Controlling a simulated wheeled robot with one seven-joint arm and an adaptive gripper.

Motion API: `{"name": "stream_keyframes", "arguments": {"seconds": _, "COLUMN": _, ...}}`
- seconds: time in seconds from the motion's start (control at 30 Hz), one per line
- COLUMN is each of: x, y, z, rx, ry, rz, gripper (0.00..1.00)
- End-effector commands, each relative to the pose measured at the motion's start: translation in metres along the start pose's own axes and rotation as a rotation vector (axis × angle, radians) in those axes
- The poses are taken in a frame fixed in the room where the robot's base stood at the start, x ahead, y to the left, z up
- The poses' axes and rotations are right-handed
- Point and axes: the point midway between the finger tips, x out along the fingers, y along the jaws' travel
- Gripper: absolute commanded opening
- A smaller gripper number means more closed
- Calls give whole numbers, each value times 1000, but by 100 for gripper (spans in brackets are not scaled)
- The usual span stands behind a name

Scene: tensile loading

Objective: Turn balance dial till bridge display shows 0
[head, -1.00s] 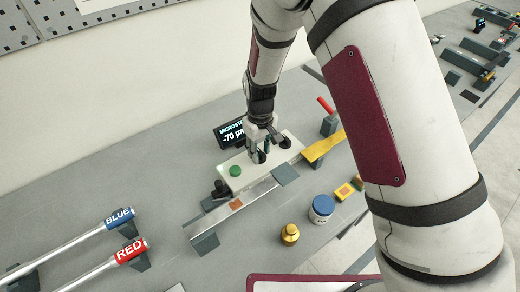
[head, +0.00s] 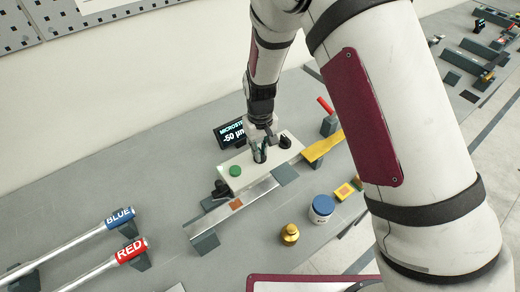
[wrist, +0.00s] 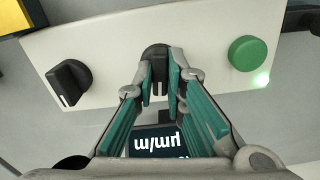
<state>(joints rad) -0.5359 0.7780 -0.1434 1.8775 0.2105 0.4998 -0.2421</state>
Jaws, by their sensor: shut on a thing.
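The bridge box (head: 262,165) is a pale panel on the bench. Its dark bridge display (head: 232,134) behind reads -50 in white digits, partly cut off by my gripper; the wrist view shows only part of the display (wrist: 160,142), upside down. My gripper (head: 260,158) points down at the panel. In the wrist view my gripper (wrist: 160,78) is shut on the black middle dial (wrist: 155,54), with a fingertip on each side. A second black knob (wrist: 69,82) and a green button (wrist: 248,54) stand on either side, untouched.
A metal beam (head: 235,205) lies in front of the box, with a brass weight (head: 290,234) and a blue-lidded jar (head: 321,208) nearby. A yellow bar (head: 323,146) is at right. BLUE (head: 120,216) and RED (head: 131,250) rods lie at left.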

Motion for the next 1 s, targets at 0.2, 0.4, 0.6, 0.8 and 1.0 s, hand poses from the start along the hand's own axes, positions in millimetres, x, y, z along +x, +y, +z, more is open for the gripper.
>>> {"name": "stream_keyframes", "arguments": {"seconds": 0.2, "x": 0, "y": 0, "z": 1, "rx": 163, "ry": -3, "rz": 1, "gripper": 0}}
{"name": "stream_keyframes", "arguments": {"seconds": 0.4, "x": 0, "y": -1, "z": 1, "rx": 300, "ry": -2, "rz": 0, "gripper": 0}}
{"name": "stream_keyframes", "arguments": {"seconds": 0.6, "x": 0, "y": 0, "z": 1, "rx": 396, "ry": -2, "rz": 0, "gripper": 0}}
{"name": "stream_keyframes", "arguments": {"seconds": 0.8, "x": 0, "y": 0, "z": 1, "rx": 445, "ry": -2, "rz": 0, "gripper": 0}}
{"name": "stream_keyframes", "arguments": {"seconds": 1.0, "x": 0, "y": 0, "z": 1, "rx": 457, "ry": -2, "rz": 0, "gripper": 0}}
